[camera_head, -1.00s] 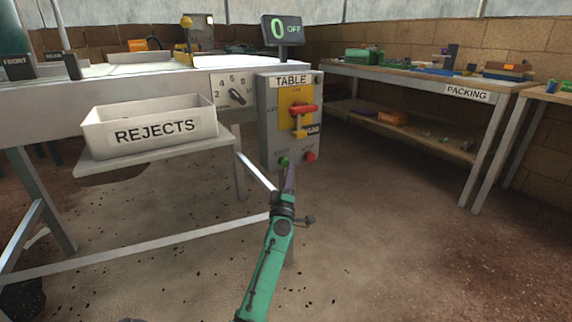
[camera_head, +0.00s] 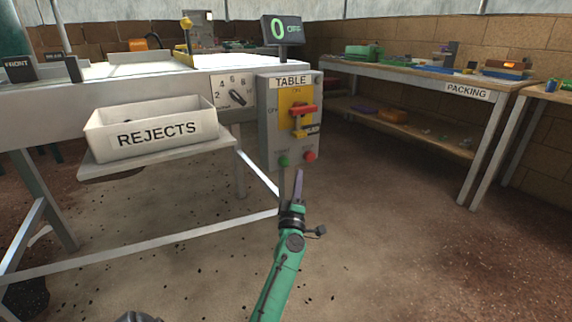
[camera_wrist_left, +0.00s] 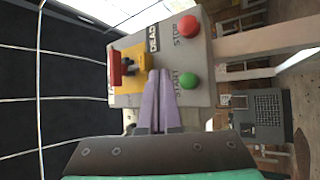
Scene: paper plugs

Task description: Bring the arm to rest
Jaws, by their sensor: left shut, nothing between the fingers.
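My left arm is green and reaches up from the bottom of the head view. Its gripper (camera_head: 298,184) has slim purple fingers, shut with nothing between them. The fingertips are just below the grey TABLE control box (camera_head: 268,125) and look apart from it. In the left wrist view the shut fingers (camera_wrist_left: 158,85) point toward the box (camera_wrist_left: 195,60). The box has a red switch handle (camera_head: 303,110) on a yellow plate, a green button (camera_head: 284,160) and a red button (camera_head: 310,155). My right gripper is not in view.
A white REJECTS bin (camera_head: 150,130) sits on a shelf at the left of the machine. A display (camera_head: 283,30) above the box reads 0 OFF. A packing bench (camera_head: 467,92) with several items stands at the right. The floor between is clear.

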